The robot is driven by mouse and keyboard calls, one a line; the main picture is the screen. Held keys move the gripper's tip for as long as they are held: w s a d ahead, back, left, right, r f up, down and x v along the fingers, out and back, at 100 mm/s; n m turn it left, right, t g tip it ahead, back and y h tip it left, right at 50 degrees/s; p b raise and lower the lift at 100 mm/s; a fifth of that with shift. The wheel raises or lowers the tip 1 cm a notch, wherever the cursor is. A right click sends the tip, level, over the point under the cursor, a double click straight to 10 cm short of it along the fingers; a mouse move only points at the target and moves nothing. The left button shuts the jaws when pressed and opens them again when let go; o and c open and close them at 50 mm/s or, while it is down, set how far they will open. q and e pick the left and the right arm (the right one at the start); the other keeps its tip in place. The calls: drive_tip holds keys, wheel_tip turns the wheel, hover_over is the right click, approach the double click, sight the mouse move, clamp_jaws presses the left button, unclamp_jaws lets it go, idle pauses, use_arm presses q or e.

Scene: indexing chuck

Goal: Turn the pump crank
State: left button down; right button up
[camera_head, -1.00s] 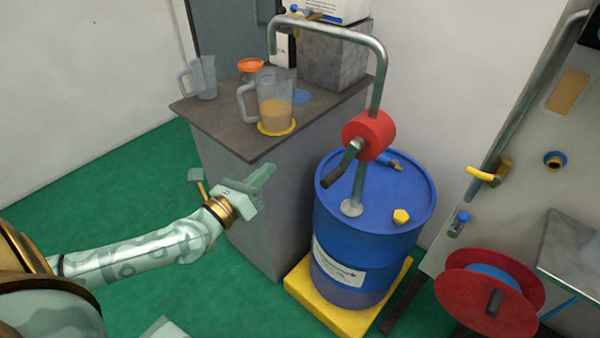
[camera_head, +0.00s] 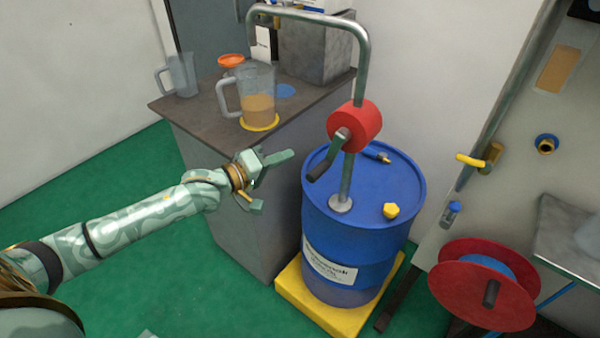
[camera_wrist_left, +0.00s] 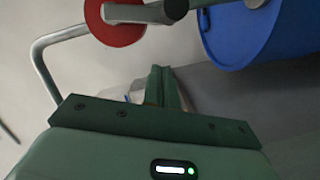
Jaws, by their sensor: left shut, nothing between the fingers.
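The pump has a red round body (camera_head: 355,121) on a grey metal pipe that rises from the blue drum (camera_head: 318,218). Its crank (camera_head: 323,162) is a short metal arm with a dark handle, on the near left side of the red body. My left gripper (camera_head: 291,156) is shut and empty, left of the crank handle and apart from it, in front of the grey cabinet. In the left wrist view the shut fingers (camera_wrist_left: 162,75) point towards the pump, with the red body (camera_wrist_left: 122,30) above left and the drum (camera_wrist_left: 265,35) above right. My right gripper is not in view.
A jug with tan liquid (camera_head: 258,100) stands on a yellow disc on the cabinet top (camera_head: 195,118), under the pipe's spout. An empty jug (camera_head: 183,75) is behind it. The drum stands on a yellow base (camera_head: 308,305). A red hose reel (camera_head: 460,285) is at the right.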

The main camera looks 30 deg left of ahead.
sight(327, 156)
use_arm(q)
drive_tip(key=d, duration=0.1)
drive_tip(key=d+f, duration=0.1)
drive_tip(key=d+b, duration=0.1)
drive_tip(key=d, duration=0.1)
drive_tip(key=shift+w+f, duration=0.2)
drive_tip(key=shift+f, duration=0.2)
drive_tip(key=shift+d, duration=0.15)
drive_tip(key=shift+s+d+f+n+p, duration=0.1)
drive_tip(key=shift+d+f+n+p, duration=0.15)
drive_tip(key=shift+n+p, duration=0.25)
